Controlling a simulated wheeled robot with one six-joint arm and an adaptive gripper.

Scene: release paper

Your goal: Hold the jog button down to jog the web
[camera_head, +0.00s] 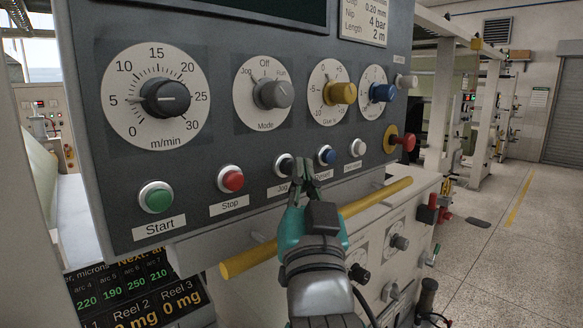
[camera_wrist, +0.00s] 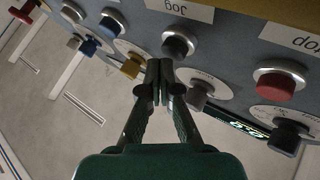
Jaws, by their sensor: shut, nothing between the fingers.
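The jog button (camera_head: 285,164) is a dark round button above the Jog label, partly hidden behind my gripper in the head view. It also shows as a dark button (camera_wrist: 180,42) beside the upside-down Jog label in the wrist view. My gripper (camera_head: 303,165) is shut and empty, its fingertips together. The tips (camera_wrist: 158,66) appear just beside the jog button, on the side toward the blue Reset button (camera_head: 326,155). I cannot tell whether they touch the panel.
The red Stop button (camera_head: 231,179) and green Start button (camera_head: 156,197) lie to the left. A white button (camera_head: 358,147) and a red mushroom button (camera_head: 404,142) lie to the right. The mode knob (camera_head: 273,94) is above. A yellow bar (camera_head: 375,196) runs below the buttons, behind my gripper.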

